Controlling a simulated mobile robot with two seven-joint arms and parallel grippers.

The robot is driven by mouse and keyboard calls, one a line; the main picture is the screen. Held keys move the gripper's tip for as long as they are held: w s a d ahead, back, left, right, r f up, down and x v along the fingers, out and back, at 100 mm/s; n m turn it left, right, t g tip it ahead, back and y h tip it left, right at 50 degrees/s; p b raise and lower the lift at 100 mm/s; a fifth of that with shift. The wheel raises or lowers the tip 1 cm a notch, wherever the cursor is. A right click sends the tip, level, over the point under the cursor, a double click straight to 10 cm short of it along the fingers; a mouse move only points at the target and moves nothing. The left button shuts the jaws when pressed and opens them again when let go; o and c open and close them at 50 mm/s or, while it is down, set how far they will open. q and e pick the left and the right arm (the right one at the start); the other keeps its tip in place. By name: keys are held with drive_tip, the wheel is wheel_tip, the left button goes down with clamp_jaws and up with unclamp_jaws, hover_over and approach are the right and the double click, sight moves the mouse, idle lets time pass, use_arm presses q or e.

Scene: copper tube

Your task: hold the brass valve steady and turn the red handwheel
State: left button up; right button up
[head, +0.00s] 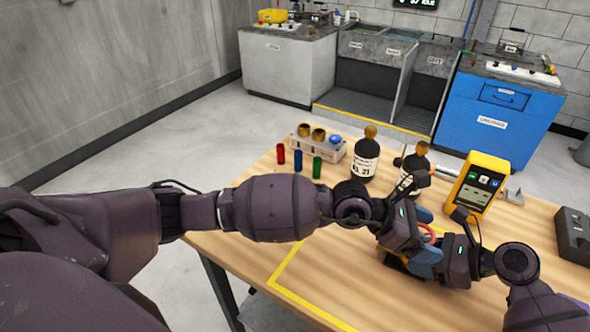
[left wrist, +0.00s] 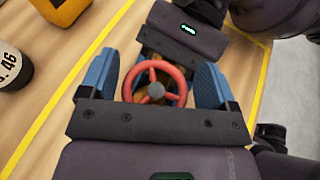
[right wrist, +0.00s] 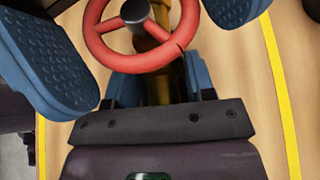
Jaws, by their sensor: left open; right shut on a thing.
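The red handwheel (left wrist: 180,73) is on the brass valve (right wrist: 158,88); in the head view only a bit of its red rim (head: 429,230) shows between my grippers. My left gripper (left wrist: 154,82) is open, one blue finger on each side of the handwheel, with gaps visible between the pads and the rim. In the right wrist view the left fingers flank the red rim (right wrist: 140,60). My right gripper (right wrist: 155,90) is shut on the brass valve below the wheel. Most of the valve body is hidden by the wheel and grippers.
A yellow meter (head: 473,185) and dark bottles (head: 365,160) stand behind my grippers. A rack (head: 325,147) and several coloured tubes are at the table's far left. A dark box (head: 574,235) sits at the right. Yellow tape (head: 290,262) marks the wooden table, which is clear at the front.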

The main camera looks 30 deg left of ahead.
use_arm(q)
drive_tip(key=shift+a+f+m+g+h, duration=0.15)
drive_tip(key=shift+m+g+h, duration=0.25)
drive_tip(key=shift+m+g, duration=0.8)
drive_tip(key=m+g, duration=0.4)
drive_tip(key=g, duration=0.1)
drive_tip(key=shift+w, duration=0.1)
drive_tip(key=v, duration=1.2)
drive_tip(key=a+f+n+t, duration=0.1)
drive_tip(key=a+n+t, duration=0.2)
drive_tip(key=a+n, duration=0.2)
drive_tip(key=w+a+f+n+t, duration=0.1)
drive_tip(key=a+f+n+t, duration=0.1)
drive_tip(key=a+n+t, duration=0.2)
drive_tip(key=a+f+n+t, duration=0.1)
drive_tip(key=a+n+t, duration=0.3)
drive_tip(key=a+n, duration=0.4)
drive_tip(key=shift+w+a+f+y, duration=0.1)
drive_tip(key=shift+a+f+y, duration=0.05)
drive_tip(key=shift+a, duration=0.5)
drive_tip(key=shift+w+a+f+y, duration=0.1)
drive_tip(key=shift+a+f+y, duration=0.05)
drive_tip(key=shift+a, duration=0.45)
drive_tip(key=shift+a+n+t, duration=0.3)
drive_tip(key=shift+a+n, duration=0.4)
